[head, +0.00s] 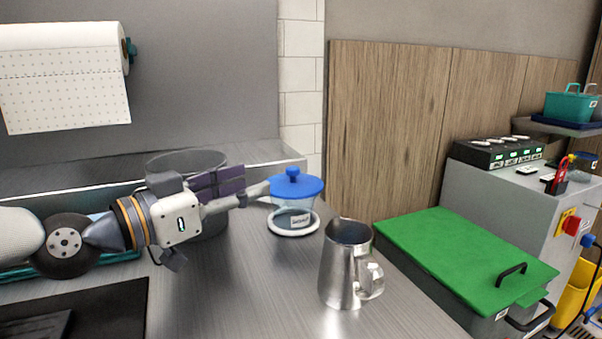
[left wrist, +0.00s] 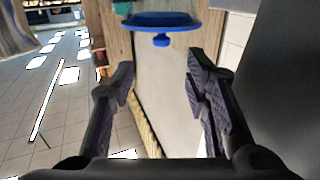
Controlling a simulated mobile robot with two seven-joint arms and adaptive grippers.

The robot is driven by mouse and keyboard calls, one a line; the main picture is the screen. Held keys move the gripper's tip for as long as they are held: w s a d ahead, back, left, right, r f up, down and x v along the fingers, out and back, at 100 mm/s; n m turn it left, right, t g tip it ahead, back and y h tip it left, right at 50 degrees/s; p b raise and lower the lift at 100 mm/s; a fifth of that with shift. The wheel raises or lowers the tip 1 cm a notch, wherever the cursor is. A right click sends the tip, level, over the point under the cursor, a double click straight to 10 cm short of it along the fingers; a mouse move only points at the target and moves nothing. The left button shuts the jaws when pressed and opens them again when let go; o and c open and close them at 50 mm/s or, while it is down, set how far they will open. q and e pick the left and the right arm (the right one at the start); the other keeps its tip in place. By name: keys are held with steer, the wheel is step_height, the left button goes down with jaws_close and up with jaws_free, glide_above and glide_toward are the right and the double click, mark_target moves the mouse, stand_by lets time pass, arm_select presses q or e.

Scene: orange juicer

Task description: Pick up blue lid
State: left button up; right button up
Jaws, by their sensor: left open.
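The blue lid (head: 297,187), a round disc with a knob on top, sits on a clear jar (head: 293,218) with a white ring at its base and a label. My left gripper (head: 250,190) reaches in from the left, and its fingertips are close to the lid's left edge. In the left wrist view the lid (left wrist: 163,19) shows at the top with its knob pointing down the picture. The left gripper (left wrist: 161,78) is open there, with nothing between its dark padded fingers. Whether a finger touches the lid cannot be told. My right gripper is not in view.
A steel jug (head: 345,270) stands in front and to the right of the jar. A grey pot (head: 190,160) is behind my left gripper. A green-topped bin (head: 460,255) is at right.

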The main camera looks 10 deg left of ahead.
mark_target(288, 170)
arm_select(q)
steer(key=b+x, duration=0.1)
steer(key=x, duration=1)
steer(key=shift+f+b, duration=0.1)
steer(key=shift+b, duration=0.2)
steer(key=shift+a, duration=0.1)
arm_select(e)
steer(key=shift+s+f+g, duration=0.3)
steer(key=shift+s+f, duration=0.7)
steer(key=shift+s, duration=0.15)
arm_select(q)
steer(key=c, duration=1)
